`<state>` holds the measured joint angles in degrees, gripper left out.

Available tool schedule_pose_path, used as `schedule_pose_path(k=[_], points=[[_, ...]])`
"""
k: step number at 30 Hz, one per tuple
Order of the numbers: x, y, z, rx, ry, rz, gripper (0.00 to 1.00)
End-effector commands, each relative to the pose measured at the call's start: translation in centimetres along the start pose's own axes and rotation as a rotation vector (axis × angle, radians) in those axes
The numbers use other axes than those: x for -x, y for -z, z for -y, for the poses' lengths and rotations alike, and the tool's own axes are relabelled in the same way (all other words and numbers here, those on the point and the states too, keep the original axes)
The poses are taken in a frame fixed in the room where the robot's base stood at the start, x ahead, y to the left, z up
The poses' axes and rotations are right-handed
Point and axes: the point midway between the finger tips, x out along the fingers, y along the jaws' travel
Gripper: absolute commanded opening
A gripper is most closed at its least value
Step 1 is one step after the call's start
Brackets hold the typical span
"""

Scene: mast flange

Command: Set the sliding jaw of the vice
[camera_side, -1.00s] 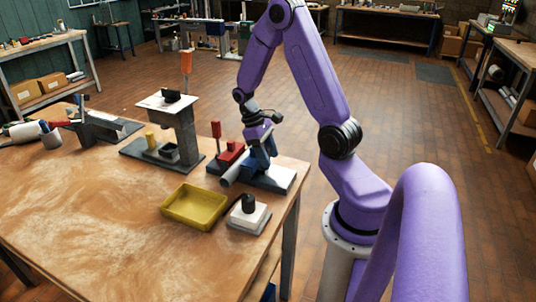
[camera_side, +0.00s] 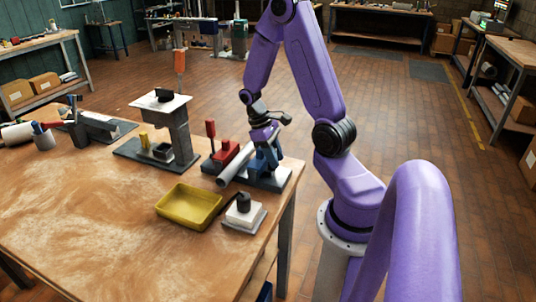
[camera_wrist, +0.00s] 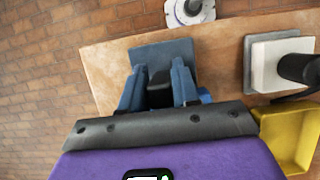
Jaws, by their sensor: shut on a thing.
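The blue sliding jaw (camera_side: 265,170) is to the right of these, partly hidden under my gripper. My gripper (camera_wrist: 159,88) points down at the jaw. In the wrist view, its two blue fingers are shut on a dark upright piece in front of a blue plate (camera_wrist: 175,50). Contact between cylinder and jaws is unclear.
A yellow tray (camera_side: 190,205) and a pale block with a black knob (camera_side: 243,212) stand in front of the vice. A grey stand (camera_side: 177,125) with a white top is to its left. The table's front left is clear.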

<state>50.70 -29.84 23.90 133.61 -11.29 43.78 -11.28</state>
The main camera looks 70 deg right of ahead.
Motion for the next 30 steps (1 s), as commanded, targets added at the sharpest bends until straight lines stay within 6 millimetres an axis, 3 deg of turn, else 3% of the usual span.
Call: schedule_pose_path(k=[8, 9, 11, 22, 26, 30], points=[[-0.2, -0.6, 0.0, -0.001, 0.004, 0.015, 0.00], [-0.2, -0.6, 0.0, -0.001, 0.004, 0.017, 0.37], [-0.2, -0.6, 0.0, -0.001, 0.004, 0.016, 0.51], [0.3, -0.3, 0.0, -0.001, 0.001, 0.007, 0.51], [1.9, -0.2, -0.1, -0.002, -0.001, 0.004, 0.51], [4.7, -0.1, -0.1, -0.002, -0.001, 0.001, 0.51]])
